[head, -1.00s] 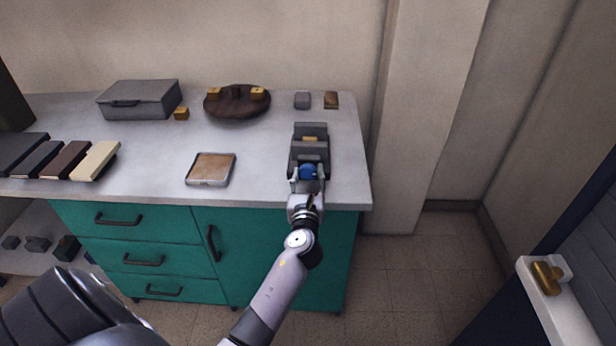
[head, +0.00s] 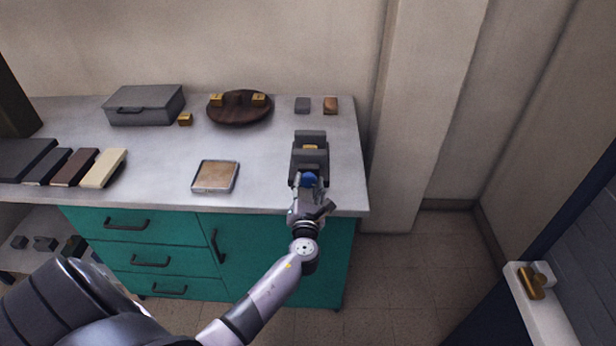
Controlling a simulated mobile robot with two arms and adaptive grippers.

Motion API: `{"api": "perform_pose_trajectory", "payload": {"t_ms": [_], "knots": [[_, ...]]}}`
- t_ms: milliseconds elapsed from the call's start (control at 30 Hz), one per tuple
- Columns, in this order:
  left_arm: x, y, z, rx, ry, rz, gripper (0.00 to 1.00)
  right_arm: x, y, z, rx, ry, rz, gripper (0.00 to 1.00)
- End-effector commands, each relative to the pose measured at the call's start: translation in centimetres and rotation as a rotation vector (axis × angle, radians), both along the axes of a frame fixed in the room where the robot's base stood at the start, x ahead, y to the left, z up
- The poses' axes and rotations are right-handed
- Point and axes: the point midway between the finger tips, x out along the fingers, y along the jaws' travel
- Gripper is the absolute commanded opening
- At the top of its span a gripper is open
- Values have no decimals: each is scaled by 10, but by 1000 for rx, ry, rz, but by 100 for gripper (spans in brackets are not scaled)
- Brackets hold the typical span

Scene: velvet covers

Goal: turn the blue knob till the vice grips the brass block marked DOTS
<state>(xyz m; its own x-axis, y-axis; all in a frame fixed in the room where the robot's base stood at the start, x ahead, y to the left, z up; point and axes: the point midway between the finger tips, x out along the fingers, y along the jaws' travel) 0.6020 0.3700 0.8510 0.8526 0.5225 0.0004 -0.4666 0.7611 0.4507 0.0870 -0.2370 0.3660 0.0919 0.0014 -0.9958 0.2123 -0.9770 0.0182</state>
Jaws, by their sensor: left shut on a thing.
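The grey vice (head: 310,138) stands near the right end of the worktop. A brass block (head: 310,148) sits between its jaws; its marking is too small to read, and I cannot tell whether the jaws touch it. The blue knob (head: 308,179) is at the vice's near end. My left gripper (head: 306,186) is shut on the blue knob from the front, with its wrist rolled over, and it partly hides the knob. My right gripper is not in view.
A round dark wooden board (head: 240,117) with brass blocks lies at the back. A grey case (head: 144,106) and another brass block (head: 185,119) are left of it. A shallow tray (head: 215,177) lies left of the vice. Several dark and cream slabs (head: 104,168) lie far left.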

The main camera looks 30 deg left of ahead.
Motion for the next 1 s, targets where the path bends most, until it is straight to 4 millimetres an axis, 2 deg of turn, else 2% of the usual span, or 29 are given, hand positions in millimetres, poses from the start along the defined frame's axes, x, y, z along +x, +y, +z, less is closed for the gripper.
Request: {"api": "perform_pose_trajectory", "payload": {"t_ms": [33,500,1000], "knots": [[0,0,5,42,29,-1,11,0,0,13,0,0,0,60],[0,1,5,420,260,0,11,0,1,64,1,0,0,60],[-1,1,2,709,438,-1,11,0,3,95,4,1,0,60]]}}
